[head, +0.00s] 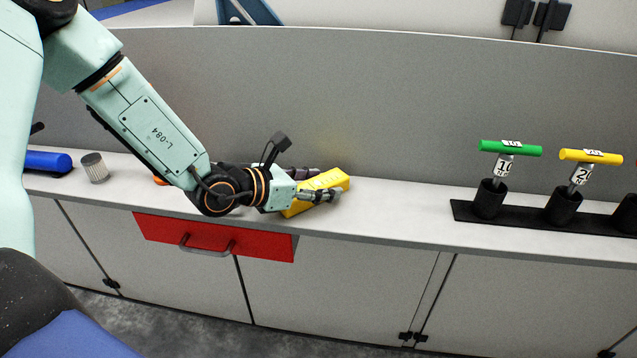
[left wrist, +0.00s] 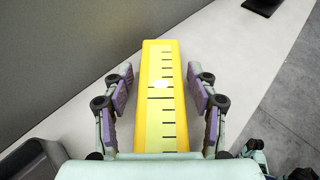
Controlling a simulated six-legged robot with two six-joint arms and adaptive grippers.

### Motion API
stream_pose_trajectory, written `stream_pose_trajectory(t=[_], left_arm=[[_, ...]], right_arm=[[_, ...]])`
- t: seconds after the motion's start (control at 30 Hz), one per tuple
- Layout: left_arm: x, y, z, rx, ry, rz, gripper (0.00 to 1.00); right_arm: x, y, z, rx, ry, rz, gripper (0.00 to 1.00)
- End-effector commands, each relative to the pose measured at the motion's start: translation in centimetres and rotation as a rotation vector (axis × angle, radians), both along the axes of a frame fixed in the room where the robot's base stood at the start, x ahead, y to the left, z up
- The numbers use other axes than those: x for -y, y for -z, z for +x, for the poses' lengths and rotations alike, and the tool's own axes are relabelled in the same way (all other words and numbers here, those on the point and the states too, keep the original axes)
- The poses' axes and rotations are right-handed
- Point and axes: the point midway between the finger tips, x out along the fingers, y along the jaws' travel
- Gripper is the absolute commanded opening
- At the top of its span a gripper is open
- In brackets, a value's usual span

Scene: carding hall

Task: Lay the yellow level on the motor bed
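The yellow level (head: 327,182) lies on the light bench top, near the back panel. In the left wrist view the level (left wrist: 160,85) is a long yellow bar with a pale face and black graduation marks, pointing away from the palm. My left gripper (head: 322,185) is at the level, with its fingers on either side. In the left wrist view the gripper (left wrist: 158,88) is open, and a gap shows between each purple finger pad and the level. My right gripper is in neither view. I cannot pick out a motor bed in these views.
A black rack (head: 530,215) holds a green T-handle tool (head: 510,149) and a yellow one (head: 590,156) at the right. A red drawer (head: 215,237) is below. The bench between level and rack is clear.

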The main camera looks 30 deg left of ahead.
Motion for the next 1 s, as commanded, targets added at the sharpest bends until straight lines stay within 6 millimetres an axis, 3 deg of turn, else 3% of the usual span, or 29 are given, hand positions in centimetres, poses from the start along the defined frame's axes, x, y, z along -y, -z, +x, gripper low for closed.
stream_pose_trajectory(t=[0.43,1.0], left_arm=[[-0.1,-0.6,-0.1,0.0,-0.002,-0.002,0.64],[-2.2,-2.6,-4.1,0.0,-0.003,-0.006,0.64]], right_arm=[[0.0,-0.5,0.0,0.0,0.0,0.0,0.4],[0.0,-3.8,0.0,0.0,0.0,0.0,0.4]])
